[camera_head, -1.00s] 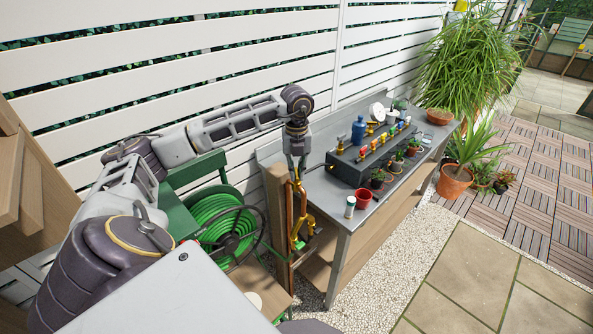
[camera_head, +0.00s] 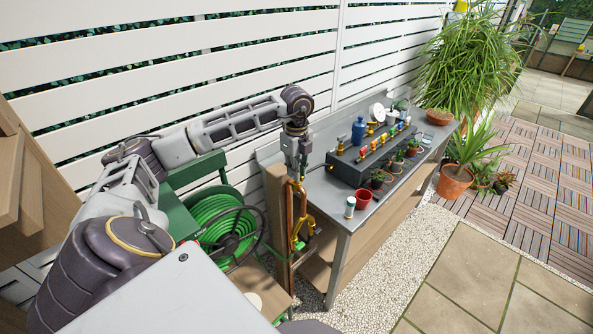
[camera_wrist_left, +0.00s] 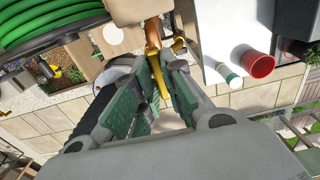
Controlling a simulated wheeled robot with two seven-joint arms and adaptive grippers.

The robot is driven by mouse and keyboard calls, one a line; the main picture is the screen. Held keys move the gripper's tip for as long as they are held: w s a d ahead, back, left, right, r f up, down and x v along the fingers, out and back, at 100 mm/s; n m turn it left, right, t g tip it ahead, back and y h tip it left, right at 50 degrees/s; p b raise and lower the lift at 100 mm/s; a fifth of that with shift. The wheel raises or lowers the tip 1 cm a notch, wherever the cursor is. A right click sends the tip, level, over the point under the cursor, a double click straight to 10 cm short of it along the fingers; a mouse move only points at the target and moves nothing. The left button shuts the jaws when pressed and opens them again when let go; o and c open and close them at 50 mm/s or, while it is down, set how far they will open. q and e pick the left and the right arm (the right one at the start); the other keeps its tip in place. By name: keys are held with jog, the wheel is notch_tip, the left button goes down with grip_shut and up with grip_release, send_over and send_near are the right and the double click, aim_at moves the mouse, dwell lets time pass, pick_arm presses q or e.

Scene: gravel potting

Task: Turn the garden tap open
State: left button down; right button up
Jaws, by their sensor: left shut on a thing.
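The garden tap shows as a golden spout and handle (camera_wrist_left: 156,62) at the top of a wooden post (camera_head: 275,203), with a copper-coloured pipe (camera_head: 290,208) running down beside it. My left gripper (camera_head: 302,176) points down over the tap beside the bench's near corner. In the left wrist view the green-padded fingers (camera_wrist_left: 160,97) stand on either side of the golden part and are shut on it. The exact contact is partly hidden by the fingers. My right gripper is in neither view.
A green hose reel (camera_head: 222,222) stands left of the post. The metal bench (camera_head: 322,197) on the right carries a red pot (camera_head: 363,199), a white canister (camera_head: 350,207), a blue bottle (camera_head: 358,130) and a dark valve block (camera_head: 350,168). A slatted fence (camera_head: 240,60) runs behind.

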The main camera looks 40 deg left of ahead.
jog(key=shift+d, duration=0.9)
pick_arm(q)
jog(key=c, duration=1.6)
grip_release()
jog(key=shift+o, duration=0.5)
jog(key=shift+r, duration=0.8)
notch_tip(320, 180, up, 10)
jog(key=shift+r, duration=0.2)
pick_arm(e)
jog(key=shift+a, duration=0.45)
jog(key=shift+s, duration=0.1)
